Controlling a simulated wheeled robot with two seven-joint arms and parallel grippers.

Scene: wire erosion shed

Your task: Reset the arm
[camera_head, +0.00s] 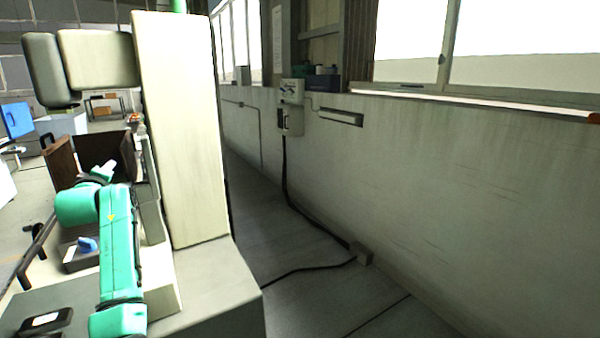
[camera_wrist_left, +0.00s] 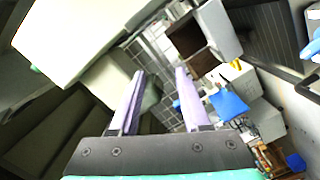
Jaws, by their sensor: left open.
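My left arm (camera_head: 118,250) is green and rises from the bottom left of the head view, along the side of a pale machine. Its gripper (camera_head: 106,170) is small there, close to an open dark brown box-like part of the machine. In the left wrist view the two pale fingers of my left gripper (camera_wrist_left: 160,88) stand apart with nothing between them. My right gripper shows in neither view.
A small blue object (camera_head: 88,244) lies near the arm. Open floor (camera_head: 320,280) lies between the machine and the wall (camera_head: 440,180).

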